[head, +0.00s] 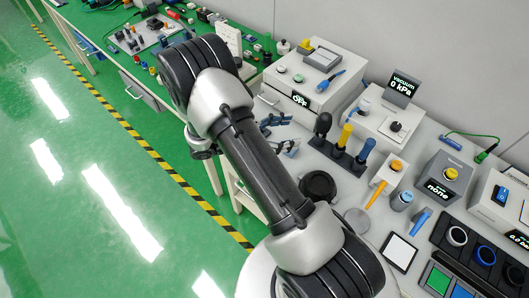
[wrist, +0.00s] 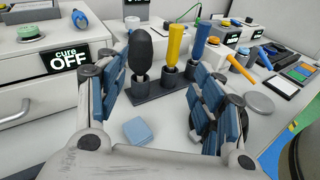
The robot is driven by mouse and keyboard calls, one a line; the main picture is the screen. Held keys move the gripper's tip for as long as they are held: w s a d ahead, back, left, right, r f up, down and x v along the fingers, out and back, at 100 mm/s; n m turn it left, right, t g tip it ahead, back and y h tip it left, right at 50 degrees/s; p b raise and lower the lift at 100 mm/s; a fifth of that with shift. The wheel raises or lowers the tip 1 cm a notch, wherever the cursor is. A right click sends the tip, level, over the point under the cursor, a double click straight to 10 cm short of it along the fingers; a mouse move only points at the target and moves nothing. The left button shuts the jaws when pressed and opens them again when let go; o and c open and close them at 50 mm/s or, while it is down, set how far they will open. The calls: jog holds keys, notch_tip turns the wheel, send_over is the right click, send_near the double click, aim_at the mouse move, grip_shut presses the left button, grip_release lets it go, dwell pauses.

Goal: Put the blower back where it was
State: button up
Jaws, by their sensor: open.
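The blower, seemingly the black bulb (head: 323,123), stands upright at the near-left end of a dark rack (head: 340,155). In the wrist view the bulb (wrist: 141,48) has its narrow lower end down at the left holder of the rack (wrist: 160,90). Yellow-handled (wrist: 176,44) and blue-handled (wrist: 198,44) tools stand beside it in the same rack. My gripper (head: 281,135) is open and empty, left of the rack in the head view. In the wrist view my gripper (wrist: 160,75) has its fingers spread, with the bulb beyond and between them, apart from both.
A light blue pad (wrist: 140,131) lies on the bench below the fingers. A white drawer box with a "cure OFF" display (wrist: 70,57) stands left.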

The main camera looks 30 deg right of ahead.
jog(key=s+a+r+m+t+y, duration=0.4)
jog(key=s+a+r+m+y, duration=0.2)
jog(key=s+a+r+y, duration=0.2)
jog(key=s+a+r+m+t+y, duration=0.5)
jog(key=s+a+r+m+y, duration=0.2)
jog(key=a+r, duration=0.5)
jog(key=shift+s+r+y, duration=0.4)
jog(key=shift+s+r, duration=0.2)
jog(key=shift+r, duration=0.1)
